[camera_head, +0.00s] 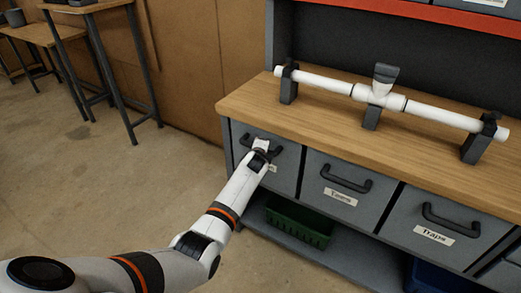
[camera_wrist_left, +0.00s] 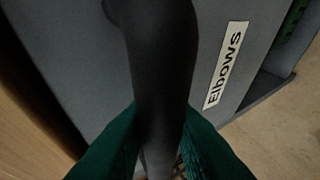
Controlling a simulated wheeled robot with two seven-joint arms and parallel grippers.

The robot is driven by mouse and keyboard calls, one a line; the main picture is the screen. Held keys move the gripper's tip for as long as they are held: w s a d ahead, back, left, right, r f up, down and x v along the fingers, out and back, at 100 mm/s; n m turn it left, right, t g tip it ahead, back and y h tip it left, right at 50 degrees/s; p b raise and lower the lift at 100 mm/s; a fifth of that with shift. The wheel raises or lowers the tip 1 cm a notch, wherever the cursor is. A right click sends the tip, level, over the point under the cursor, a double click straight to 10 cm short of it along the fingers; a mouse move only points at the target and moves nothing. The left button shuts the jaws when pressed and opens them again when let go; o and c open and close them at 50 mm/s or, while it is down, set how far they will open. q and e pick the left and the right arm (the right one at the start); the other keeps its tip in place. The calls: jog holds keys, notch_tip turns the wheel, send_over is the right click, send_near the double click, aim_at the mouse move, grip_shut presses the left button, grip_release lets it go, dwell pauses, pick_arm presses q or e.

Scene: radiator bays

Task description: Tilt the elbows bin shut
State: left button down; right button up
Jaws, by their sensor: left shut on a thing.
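The elbows bin (camera_head: 285,172) is the grey bin at the left end of the row under the worktop. Its front looks about in line with its neighbours; I cannot tell whether a small tilt is left. Its dark handle (camera_head: 247,138) is partly covered by my left gripper (camera_head: 262,145). In the left wrist view the handle (camera_wrist_left: 160,60) runs between the green fingers of my left gripper (camera_wrist_left: 163,150), which is shut on it. The "Elbows" label (camera_wrist_left: 226,65) is readable there. My arm hides part of the bin in the head view. My right gripper is not in view.
The Tees bin (camera_head: 325,200) and Traps bin (camera_head: 415,240) sit to the right. A green crate (camera_head: 300,222) stands on the lower shelf. A white pipe assembly (camera_head: 425,112) rests on holders on the wooden worktop (camera_head: 330,125).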

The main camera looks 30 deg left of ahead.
pick_arm(q)
jog(key=c, duration=1.6)
grip_release()
jog(key=shift+w+r, duration=0.1)
jog(key=shift+r, duration=0.1)
jog(key=shift+o, duration=0.2)
jog(key=shift+w+f, duration=0.1)
jog(key=shift+f, duration=0.05)
jog(key=shift+s+d+r+p, duration=0.15)
jog(key=shift+s+r+p, duration=0.2)
jog(key=shift+s, duration=0.2)
jog(key=p+v, duration=0.2)
jog(key=v, duration=0.8)
jog(key=shift+s, duration=0.3)
jog(key=shift+d+r, duration=0.1)
jog(key=shift+d, duration=0.05)
